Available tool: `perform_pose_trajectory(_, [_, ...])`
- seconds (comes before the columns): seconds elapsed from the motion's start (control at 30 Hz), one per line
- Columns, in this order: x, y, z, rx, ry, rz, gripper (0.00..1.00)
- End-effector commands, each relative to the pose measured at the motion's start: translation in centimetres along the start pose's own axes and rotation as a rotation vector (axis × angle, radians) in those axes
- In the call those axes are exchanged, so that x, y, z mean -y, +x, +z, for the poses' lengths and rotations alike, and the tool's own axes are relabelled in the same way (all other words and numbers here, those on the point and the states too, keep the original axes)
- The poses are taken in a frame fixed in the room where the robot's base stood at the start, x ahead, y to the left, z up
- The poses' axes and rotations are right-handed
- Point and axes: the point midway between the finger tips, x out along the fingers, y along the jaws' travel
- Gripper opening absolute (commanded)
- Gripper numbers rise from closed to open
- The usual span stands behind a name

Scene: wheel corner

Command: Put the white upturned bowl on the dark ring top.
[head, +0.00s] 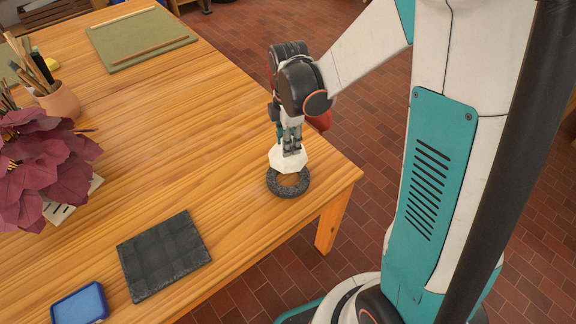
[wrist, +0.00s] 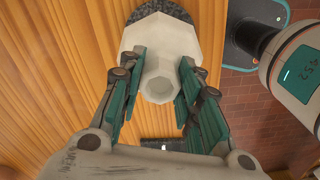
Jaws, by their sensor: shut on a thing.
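The white upturned bowl (head: 288,158) is faceted, with a narrow foot on top. My gripper (head: 292,147) points down and is shut on the bowl's foot; in the wrist view the bowl (wrist: 158,45) shows between the two fingers (wrist: 158,85). The dark ring (head: 289,184) lies on the table near its right corner. In the head view the bowl overlaps the ring's far edge. In the wrist view the ring (wrist: 165,8) shows at the bowl's far side, mostly hidden. I cannot tell whether bowl and ring touch.
The wooden table (head: 200,130) ends just right of the ring. A dark square tile (head: 163,254) and a blue tray (head: 80,304) lie at the near left. A red-leaved plant (head: 45,165) and a pot of brushes (head: 58,100) stand at left. A green board (head: 140,38) lies farther back.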

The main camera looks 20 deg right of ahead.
Motion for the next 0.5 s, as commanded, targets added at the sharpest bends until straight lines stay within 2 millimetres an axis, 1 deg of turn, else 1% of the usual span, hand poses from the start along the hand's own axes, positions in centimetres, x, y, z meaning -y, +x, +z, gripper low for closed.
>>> perform_pose_trajectory(0.03, [-0.1, 1.6, 0.0, 0.0, 0.0, 0.0, 0.13])
perform_pose_trajectory(0.13, [-0.1, 3.3, 0.0, 0.0, 0.0, 0.0, 0.13])
perform_pose_trajectory(0.2, [0.0, 4.1, 0.0, 0.0, 0.001, 0.0, 0.13])
perform_pose_trajectory(0.43, [0.0, 5.4, 0.0, 0.0, 0.001, 0.0, 0.13])
perform_pose_trajectory(0.5, [0.0, 6.3, 0.0, 0.0, 0.001, 0.0, 0.13])
